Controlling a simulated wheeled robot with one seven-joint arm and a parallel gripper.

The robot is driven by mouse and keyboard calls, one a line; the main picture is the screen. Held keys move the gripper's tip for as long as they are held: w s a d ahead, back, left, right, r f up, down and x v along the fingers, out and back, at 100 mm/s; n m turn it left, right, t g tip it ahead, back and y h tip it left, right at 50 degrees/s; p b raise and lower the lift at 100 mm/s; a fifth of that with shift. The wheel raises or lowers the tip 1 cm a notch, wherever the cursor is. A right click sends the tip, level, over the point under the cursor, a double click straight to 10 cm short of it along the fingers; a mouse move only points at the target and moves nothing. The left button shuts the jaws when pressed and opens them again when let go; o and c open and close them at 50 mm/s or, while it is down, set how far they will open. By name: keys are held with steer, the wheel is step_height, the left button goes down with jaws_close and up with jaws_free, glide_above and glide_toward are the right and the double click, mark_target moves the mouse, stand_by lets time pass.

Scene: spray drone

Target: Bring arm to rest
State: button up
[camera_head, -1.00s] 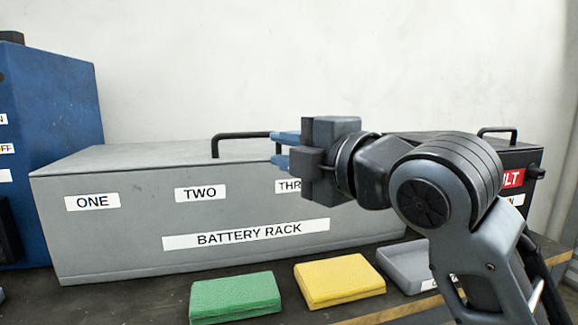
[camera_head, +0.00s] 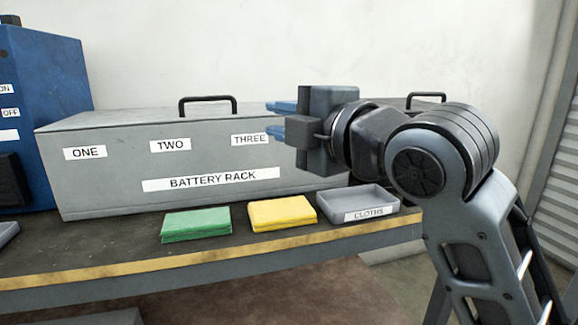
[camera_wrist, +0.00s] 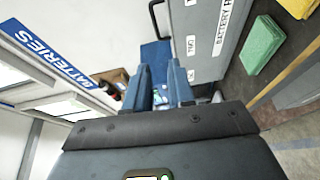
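My arm is raised and bent at the right of the head view. My gripper (camera_head: 271,119) points left in front of the wall, level with the top of the grey battery rack (camera_head: 110,178). Its two blue fingers stand apart with nothing between them. The wrist view also shows the gripper (camera_wrist: 162,76) open and empty, with a blue cabinet (camera_wrist: 156,52) beyond the fingers.
A green cloth (camera_head: 196,224), a yellow cloth (camera_head: 282,213) and a grey tray labelled CLOTHS (camera_head: 388,208) lie along the bench (camera_head: 60,274). The blue cabinet (camera_head: 50,120) stands at the left.

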steer(key=s+d+f+m+t+h, duration=0.1)
steer(key=s+d+f+m+h, duration=0.15)
steer(key=f+m, duration=0.35)
steer(key=s+d+f+m+t+h, duration=0.1)
steer(key=s+d+f+m, duration=0.3)
steer(key=f, duration=0.3)
steer(key=s+d+f+m+t+h, duration=0.1)
steer(key=s+f+m+t+h, duration=0.1)
steer(key=s+f+m, duration=0.35)
steer(key=s+d+f+m+g+h, duration=0.1)
steer(key=s+d+f+m+h, duration=0.15)
steer(key=s+d+f, duration=0.4)
steer(key=s+d+f+m+g+h, duration=0.1)
steer(key=s+f+m, duration=0.25)
steer(key=s, duration=0.65)
steer(key=s+d+f+m+h, duration=0.25)
steer(key=s+d+f, duration=0.2)
steer(key=s, duration=0.35)
steer(key=s+d+r+m+g, duration=0.1)
steer(key=s+d, duration=0.2)
steer(key=s, duration=0.5)
step_height(320, 180, up, 19)
steer(key=p, duration=1.8)
steer(key=shift+a+f, duration=0.15)
steer(key=shift+a, duration=0.05)
steer(key=shift+a+y, duration=0.1)
steer(key=shift+y, duration=0.15)
